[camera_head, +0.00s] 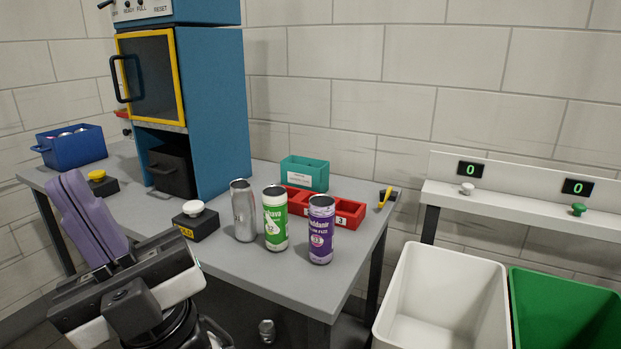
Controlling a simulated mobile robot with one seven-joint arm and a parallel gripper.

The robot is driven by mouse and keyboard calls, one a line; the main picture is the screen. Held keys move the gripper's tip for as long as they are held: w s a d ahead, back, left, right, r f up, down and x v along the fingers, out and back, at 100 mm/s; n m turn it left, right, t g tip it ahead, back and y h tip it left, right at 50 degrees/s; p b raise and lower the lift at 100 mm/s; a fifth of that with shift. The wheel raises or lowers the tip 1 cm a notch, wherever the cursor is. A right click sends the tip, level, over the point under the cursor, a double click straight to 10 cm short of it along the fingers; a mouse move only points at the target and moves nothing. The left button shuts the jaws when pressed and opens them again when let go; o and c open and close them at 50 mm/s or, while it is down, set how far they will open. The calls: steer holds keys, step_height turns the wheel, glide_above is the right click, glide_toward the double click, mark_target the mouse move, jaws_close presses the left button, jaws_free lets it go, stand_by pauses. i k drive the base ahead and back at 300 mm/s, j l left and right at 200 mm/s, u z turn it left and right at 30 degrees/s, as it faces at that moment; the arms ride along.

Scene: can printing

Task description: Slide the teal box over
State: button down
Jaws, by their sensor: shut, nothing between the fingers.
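The teal box (304,174) is a small open-topped box with a white label on its front. It stands near the back of the grey table (262,266), behind a red compartment tray (350,213). My gripper (72,185) is at the lower left, with its purple fingers pointing up and pressed together. It is shut and empty, well to the left of the teal box and apart from it. The lower part of the teal box is partly hidden by the red tray and the green can.
A plain silver can (243,212), a green-and-white can (275,220) and a purple can (321,230) stand in front of the red tray. A button box (196,224) and a blue machine (212,110) are left. White (440,300) and green (560,310) bins stand right.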

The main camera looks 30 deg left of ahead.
mark_target(309, 173)
steer(key=j+z, duration=0.15)
steer(key=j, duration=0.35)
steer(key=j+z, duration=0.15)
steer(key=j, duration=0.4)
steer(key=j+z, duration=0.15)
steer(key=j, duration=0.35)
steer(key=k+j+z, duration=0.1)
steer(key=j, duration=0.4)
steer(key=j+z, duration=0.15)
steer(key=j, duration=0.35)
steer(key=k+j+z, duration=0.15)
steer(key=j, duration=0.35)
steer(key=i, duration=0.95)
